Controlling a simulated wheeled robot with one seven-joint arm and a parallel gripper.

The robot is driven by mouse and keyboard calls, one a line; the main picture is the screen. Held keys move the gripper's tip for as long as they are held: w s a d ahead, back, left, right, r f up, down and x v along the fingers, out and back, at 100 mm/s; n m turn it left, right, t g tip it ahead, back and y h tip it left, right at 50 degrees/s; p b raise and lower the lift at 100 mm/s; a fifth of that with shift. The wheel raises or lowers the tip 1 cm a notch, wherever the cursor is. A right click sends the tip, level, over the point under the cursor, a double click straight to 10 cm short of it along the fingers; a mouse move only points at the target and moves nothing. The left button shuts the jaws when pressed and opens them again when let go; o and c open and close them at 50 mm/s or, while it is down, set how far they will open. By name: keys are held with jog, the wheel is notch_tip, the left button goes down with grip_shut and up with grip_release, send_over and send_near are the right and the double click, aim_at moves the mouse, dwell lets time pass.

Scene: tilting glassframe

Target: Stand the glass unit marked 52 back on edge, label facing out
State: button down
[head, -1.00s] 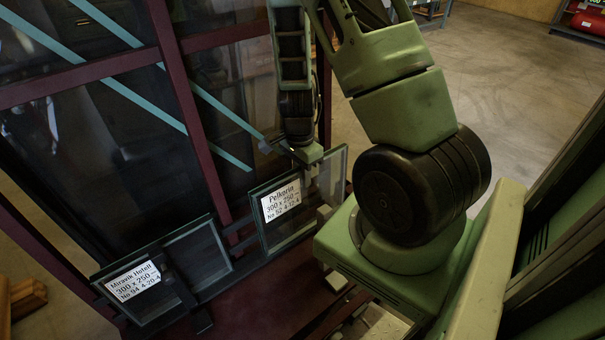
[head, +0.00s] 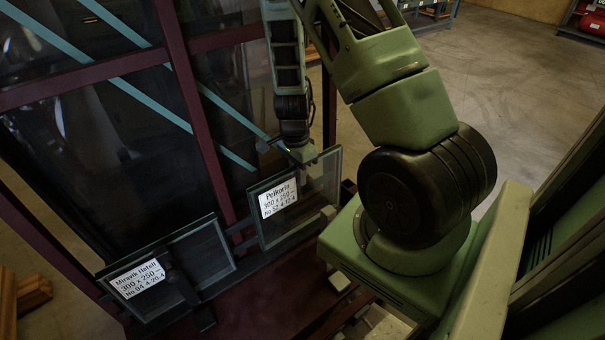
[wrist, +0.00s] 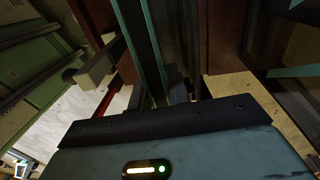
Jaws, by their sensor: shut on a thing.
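The glass unit marked 52 (head: 301,207) is a dark-edged pane with a white label (head: 278,198) reading "Pelkorin 300 x 250". In the head view it stands near upright on the rack's lower ledge, its label facing the camera. My gripper (head: 304,160) is shut on its upper edge; the fingertips are partly hidden. In the wrist view a pane seen edge-on (wrist: 150,45) rises beyond the gripper body. I cannot tell whether the unit touches the rack behind it.
A second glass unit (head: 205,247), labelled 94 "Miravik Hotell", leans in the rack at the lower left, close beside unit 52. The rack has maroon posts (head: 183,95) and teal diagonal bars. Open concrete floor (head: 500,90) lies to the right.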

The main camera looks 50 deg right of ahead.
jog(key=w+d+f+b, duration=0.1)
jog(key=w+f+b, duration=0.1)
jog(key=w+f, duration=0.2)
jog(key=shift+w+f, duration=0.35)
jog(key=shift+f, duration=1)
jog(key=shift+d+f+b, duration=0.1)
jog(key=shift+f+b, duration=0.35)
dwell(0.7)
jog(key=c, duration=1.2)
grip_release()
jog(key=shift+c, duration=0.2)
jog(key=shift+s+f, duration=0.1)
notch_tip(320, 180, up, 6)
jog(key=p, duration=0.6)
jog(key=shift+w, duration=0.3)
